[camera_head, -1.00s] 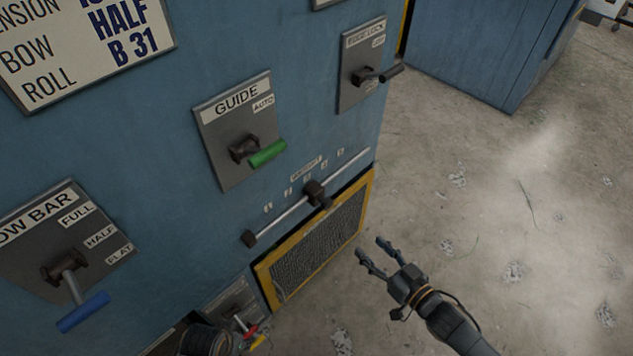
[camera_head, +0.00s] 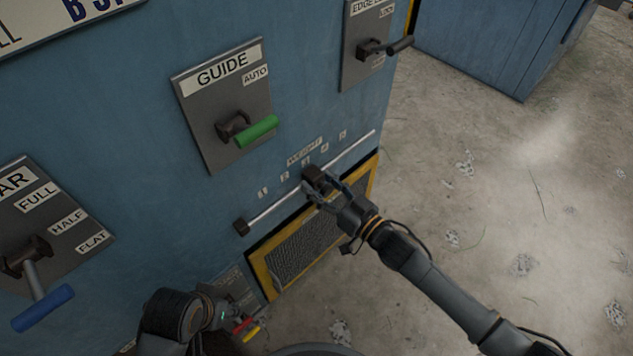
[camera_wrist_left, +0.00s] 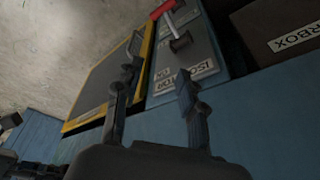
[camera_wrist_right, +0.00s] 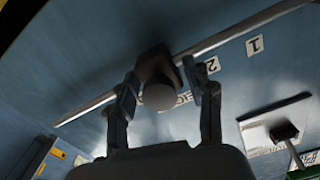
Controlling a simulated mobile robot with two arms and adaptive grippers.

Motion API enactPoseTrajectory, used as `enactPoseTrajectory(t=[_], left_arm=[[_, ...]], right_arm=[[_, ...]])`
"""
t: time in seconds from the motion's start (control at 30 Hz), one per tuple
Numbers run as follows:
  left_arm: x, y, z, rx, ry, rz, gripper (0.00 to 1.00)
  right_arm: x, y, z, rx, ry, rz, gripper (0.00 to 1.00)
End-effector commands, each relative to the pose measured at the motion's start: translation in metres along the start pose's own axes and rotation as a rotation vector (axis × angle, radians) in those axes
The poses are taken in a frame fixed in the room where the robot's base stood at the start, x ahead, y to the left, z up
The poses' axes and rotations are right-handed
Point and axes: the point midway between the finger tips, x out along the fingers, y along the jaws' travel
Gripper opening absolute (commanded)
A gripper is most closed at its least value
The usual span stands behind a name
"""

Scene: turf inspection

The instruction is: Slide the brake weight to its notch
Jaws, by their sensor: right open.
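The brake weight (camera_head: 314,176) is a dark block with a round knob, sitting on a thin metal rail (camera_head: 272,211) on the blue cabinet, under the WEIGHT label and its numbered marks. My right gripper (camera_head: 325,192) is at the weight. In the right wrist view the weight (camera_wrist_right: 157,75) lies between the two open fingers (camera_wrist_right: 165,95), with the number 2 tag (camera_wrist_right: 212,65) just right of it; whether the fingers touch it is hard to tell. My left gripper (camera_wrist_left: 155,90) shows in its own wrist view with fingers apart and empty, facing the cabinet's lower part.
A GUIDE lever with a green handle (camera_head: 257,131) is above the rail. A lever with a blue handle (camera_head: 43,308) is at the lower left. A yellow-framed mesh panel (camera_head: 300,253) lies below the rail. A red-handled switch (camera_wrist_left: 163,9) is near my left gripper. The concrete floor at right is open.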

Motion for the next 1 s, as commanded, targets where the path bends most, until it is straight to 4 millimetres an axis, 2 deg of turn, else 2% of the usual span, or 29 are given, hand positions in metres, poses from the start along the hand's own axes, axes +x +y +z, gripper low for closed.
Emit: enactPoseTrajectory(t=[0.17,0.47,0.57,0.73,1.0], left_arm=[[-0.009,-0.001,-0.001,-0.001,0.006,-0.001,0.40],[-0.012,-0.001,-0.001,-0.001,0.005,-0.001,0.40],[-0.012,-0.001,-0.001,-0.001,0.006,-0.001,0.40],[-0.012,-0.001,-0.001,-0.001,0.006,-0.002,0.40],[-0.013,-0.001,-0.002,-0.001,0.009,-0.001,0.40]], right_arm=[[0.015,0.000,0.000,-0.002,0.000,0.001,0.52],[0.017,0.000,0.000,-0.001,-0.001,0.001,0.52],[0.017,0.000,0.000,-0.001,-0.001,0.001,0.36],[0.017,0.000,0.000,-0.001,-0.001,0.001,0.01],[0.017,0.000,0.000,0.000,-0.001,0.001,0.00]])
